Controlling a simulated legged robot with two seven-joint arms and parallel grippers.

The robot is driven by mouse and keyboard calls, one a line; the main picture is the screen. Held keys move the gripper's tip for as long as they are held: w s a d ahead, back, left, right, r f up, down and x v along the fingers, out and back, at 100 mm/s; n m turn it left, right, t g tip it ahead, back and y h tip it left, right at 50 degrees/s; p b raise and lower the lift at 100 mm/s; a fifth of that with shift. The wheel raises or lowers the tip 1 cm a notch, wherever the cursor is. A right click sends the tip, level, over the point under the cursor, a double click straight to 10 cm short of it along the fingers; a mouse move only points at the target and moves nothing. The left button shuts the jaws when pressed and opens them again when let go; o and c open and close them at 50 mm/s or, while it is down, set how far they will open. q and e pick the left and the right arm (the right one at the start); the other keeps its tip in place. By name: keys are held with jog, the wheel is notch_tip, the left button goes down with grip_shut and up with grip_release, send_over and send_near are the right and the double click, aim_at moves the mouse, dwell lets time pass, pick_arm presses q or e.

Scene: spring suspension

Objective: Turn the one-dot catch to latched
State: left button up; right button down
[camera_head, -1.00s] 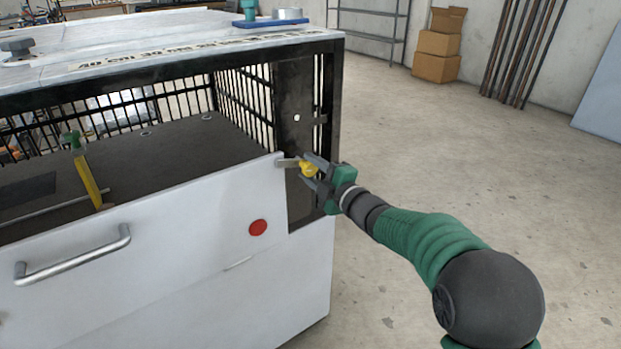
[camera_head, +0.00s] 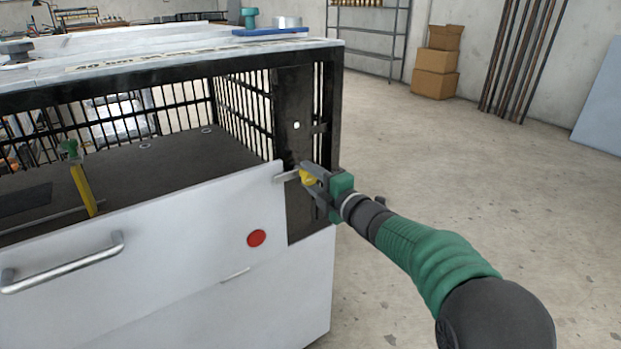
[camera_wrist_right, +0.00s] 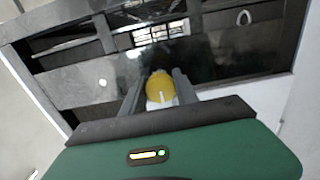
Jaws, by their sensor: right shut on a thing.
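The catch is a yellow knob (camera_head: 307,177) with a short grey metal bar (camera_head: 286,177) on a dark upright plate (camera_head: 294,95) at the cage's right front corner. One white dot (camera_head: 296,125) shows on the plate above it. The bar points left, its outer end slightly low, overlapping the upper right corner of the white front panel (camera_head: 190,222). My right gripper (camera_head: 308,176) is shut on the knob. In the right wrist view the yellow knob (camera_wrist_right: 160,86), with a white mark, sits between both fingers. My left gripper is out of view.
The white panel carries a metal bar handle (camera_head: 65,266) and a red disc (camera_head: 256,238). A yellow upright piece with a green top (camera_head: 82,185) stands inside the cage. Cardboard boxes (camera_head: 436,70) stand far back. The floor at right is clear.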

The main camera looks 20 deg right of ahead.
jog(key=c, duration=1.2)
grip_release()
jog(key=shift+a+f, duration=0.15)
jog(key=shift+f, duration=0.2)
jog(key=shift+o, duration=1.3)
jog(key=shift+r, duration=0.15)
jog(key=p+v, duration=0.3)
jog(key=v, duration=1.4)
jog(key=shift+p, duration=0.35)
jog(key=shift+w, duration=0.1)
